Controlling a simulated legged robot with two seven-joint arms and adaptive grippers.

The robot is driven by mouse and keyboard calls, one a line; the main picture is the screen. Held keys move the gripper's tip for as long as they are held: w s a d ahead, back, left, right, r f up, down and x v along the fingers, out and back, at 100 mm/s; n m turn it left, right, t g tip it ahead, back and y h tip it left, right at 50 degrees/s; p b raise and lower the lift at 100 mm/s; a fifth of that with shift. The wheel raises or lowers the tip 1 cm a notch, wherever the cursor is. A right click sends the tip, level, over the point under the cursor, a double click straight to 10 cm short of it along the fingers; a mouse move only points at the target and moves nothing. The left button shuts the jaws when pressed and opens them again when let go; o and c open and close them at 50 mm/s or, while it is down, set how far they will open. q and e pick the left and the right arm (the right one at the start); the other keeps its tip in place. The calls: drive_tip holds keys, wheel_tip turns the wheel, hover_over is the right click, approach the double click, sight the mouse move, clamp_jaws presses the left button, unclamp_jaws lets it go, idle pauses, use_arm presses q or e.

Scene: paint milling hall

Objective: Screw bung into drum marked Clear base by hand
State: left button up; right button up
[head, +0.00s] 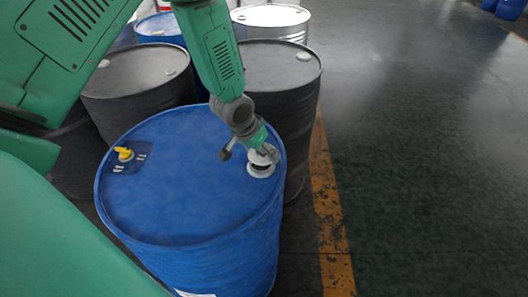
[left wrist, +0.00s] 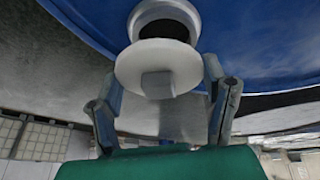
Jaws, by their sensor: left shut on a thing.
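A blue drum (head: 190,195) stands upright below my left arm; no name can be read on it. Near the right edge of its lid is an opening with a white rim (head: 261,173). My left gripper (head: 268,154) is over this opening, shut on a white bung (head: 259,158). In the left wrist view, the bung (left wrist: 135,68) is a round disc with a square boss, between the two fingers. The opening's white rim (left wrist: 190,14) and dark hole show beyond it. The bung is over the hole, not flush with it; contact is unclear. My right gripper is not in view.
Dark drums (head: 280,65) stand close behind, with a white-topped drum (head: 270,15) farther back.

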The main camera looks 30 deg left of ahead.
use_arm(q)
drive_tip(key=shift+a+f, duration=0.15)
drive_tip(key=shift+a, duration=0.6)
drive_tip(key=shift+d, duration=0.65)
drive_tip(key=shift+d+f+b, duration=0.3)
drive_tip(key=shift+d, duration=0.15)
drive_tip(key=shift+a+f, duration=0.1)
drive_tip(key=shift+a, duration=0.35)
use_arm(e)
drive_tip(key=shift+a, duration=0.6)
use_arm(q)
drive_tip(key=shift+d+f, duration=0.1)
drive_tip(key=shift+d, duration=0.1)
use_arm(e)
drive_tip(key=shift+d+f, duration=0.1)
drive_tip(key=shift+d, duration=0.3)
use_arm(q)
drive_tip(key=shift+a+f, duration=0.15)
drive_tip(key=shift+a, duration=0.1)
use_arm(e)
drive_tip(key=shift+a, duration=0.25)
use_arm(q)
drive_tip(key=shift+a+f, duration=0.1)
drive_tip(key=shift+f, duration=0.25)
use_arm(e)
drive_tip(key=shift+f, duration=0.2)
